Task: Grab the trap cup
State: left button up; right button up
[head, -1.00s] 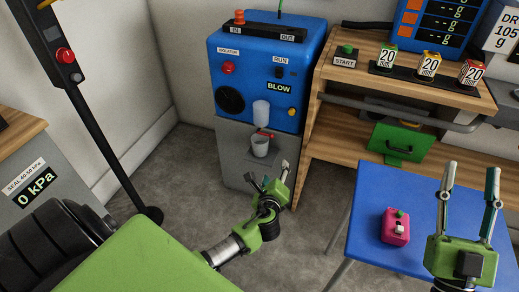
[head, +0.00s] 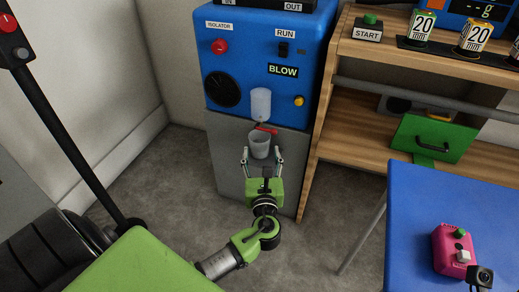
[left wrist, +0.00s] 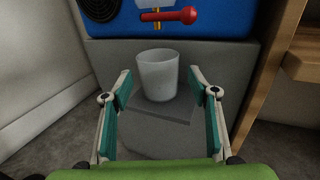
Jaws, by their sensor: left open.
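The trap cup (head: 259,146) is a pale, translucent cup. It stands upright on a small grey ledge at the front of the blue machine, under a clear bowl (head: 260,103) and a red valve lever (head: 266,130). My left gripper (head: 262,157) is open and empty in front of the cup, fingers pointing at it. In the left wrist view the cup (left wrist: 157,76) is centred between the spread fingertips (left wrist: 159,78), just beyond them, with a gap on each side. My right gripper's fingers are out of the picture.
The red lever (left wrist: 168,15) sits just above the cup. A wooden shelf (head: 345,130) stands close to the right of the machine. A blue table (head: 410,215) with a pink box (head: 453,249) is at the right. A black pole (head: 75,150) stands at the left.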

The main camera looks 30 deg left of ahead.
aim_at(259, 132)
pick_arm(q)
jog(key=b+x, duration=0.2)
jog(key=x, duration=0.4)
jog(key=shift+w+a+r+b, duration=0.15)
jog(key=shift+a+b, duration=0.2)
jog(key=shift+w+a+r, duration=0.1)
jog(key=shift+w, duration=0.1)
jog(key=c, duration=1)
